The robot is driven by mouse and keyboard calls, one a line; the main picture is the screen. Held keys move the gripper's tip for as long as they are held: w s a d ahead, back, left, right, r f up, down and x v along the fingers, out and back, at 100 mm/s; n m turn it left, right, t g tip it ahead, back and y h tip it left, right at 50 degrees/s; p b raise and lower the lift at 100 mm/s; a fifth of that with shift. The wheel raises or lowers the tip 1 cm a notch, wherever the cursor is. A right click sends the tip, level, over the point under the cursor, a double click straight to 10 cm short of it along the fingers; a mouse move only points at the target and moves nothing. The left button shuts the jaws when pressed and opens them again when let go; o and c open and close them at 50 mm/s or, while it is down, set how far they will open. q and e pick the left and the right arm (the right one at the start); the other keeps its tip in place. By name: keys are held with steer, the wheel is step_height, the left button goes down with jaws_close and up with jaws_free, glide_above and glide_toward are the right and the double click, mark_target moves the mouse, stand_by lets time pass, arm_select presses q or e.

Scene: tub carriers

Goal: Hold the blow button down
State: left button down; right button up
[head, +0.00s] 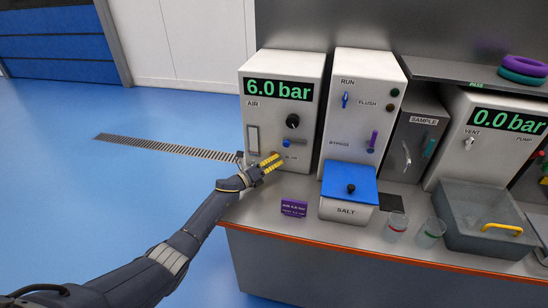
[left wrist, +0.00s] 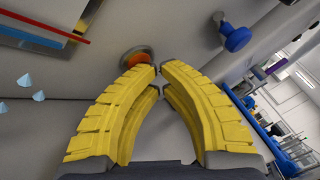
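The blow button shows in the left wrist view as an orange button (left wrist: 139,59) in a metal ring, just beyond my fingertips. In the head view my gripper hides it, next to the small label on the white AIR cabinet (head: 264,112). My left gripper (head: 276,160) has yellow ribbed fingers and is at the lower front of this cabinet. In the left wrist view its fingertips (left wrist: 158,67) are together with only a narrow gap, nothing held, and the left one overlaps the ring's lower edge. I cannot tell if they touch or press the button. My right gripper is not in view.
A blue knob (head: 287,143) sits just above the gripper, and a black dial (head: 292,121) higher up. The AIR display (head: 278,90) reads 6.0 bar.

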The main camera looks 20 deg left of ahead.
arm_select(q)
steer(key=shift+s, duration=0.9)
steer(key=shift+s+d, duration=0.1)
steer(key=shift+s, duration=2.4)
